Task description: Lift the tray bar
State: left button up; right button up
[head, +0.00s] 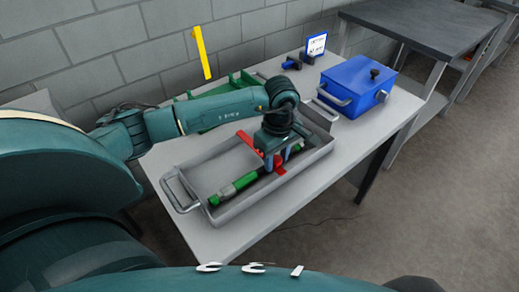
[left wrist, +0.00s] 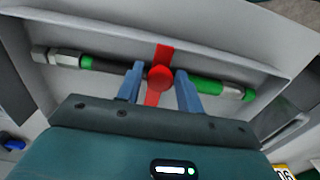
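A grey tray (head: 285,200) with a loop handle at each end stands on the table. Inside it lies a dark bar with green sections and metal end fittings (left wrist: 225,91), also in the head view (head: 238,186). A red strip with a round knob (left wrist: 160,78) crosses the bar near its middle; the strip also shows in the head view (head: 246,138). My left gripper (head: 278,162) points down into the tray. Its blue fingers (left wrist: 160,73) stand apart on either side of the red knob, with visible gaps. Whether the fingertips touch the bar is unclear. My right gripper is out of view.
A blue box (head: 352,90) with handles stands at the table's right back. A green rack (head: 239,85) sits behind my left arm, and a small blue-framed sign (head: 316,44) stands at the back. A dark-topped bench (head: 420,22) is farther right.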

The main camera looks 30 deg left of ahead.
pick_arm(q)
jog(key=c, duration=0.4)
jog(key=shift+w+a+r+p, duration=0.1)
jog(key=shift+a+r+p, duration=0.2)
jog(key=shift+r, duration=0.4)
jog(key=shift+w+a+r+p, duration=0.1)
jog(key=shift+a+r+p, duration=0.25)
jog(key=shift+r, duration=0.35)
jog(key=shift+w+a+r+p, duration=0.1)
jog(key=shift+a+r+p, duration=0.2)
jog(key=shift+r, duration=0.4)
jog(key=shift+w+a+r+p, duration=0.15)
jog(key=shift+a+r+p, duration=0.15)
jog(key=shift+r, duration=0.45)
jog(key=shift+w+a+r+p, duration=0.1)
jog(key=shift+a+r+p, duration=0.25)
jog(key=shift+r, duration=0.45)
jog(key=shift+w+a+r+p, duration=0.15)
jog(key=shift+a+r+p, duration=0.15)
jog(key=shift+r, duration=0.45)
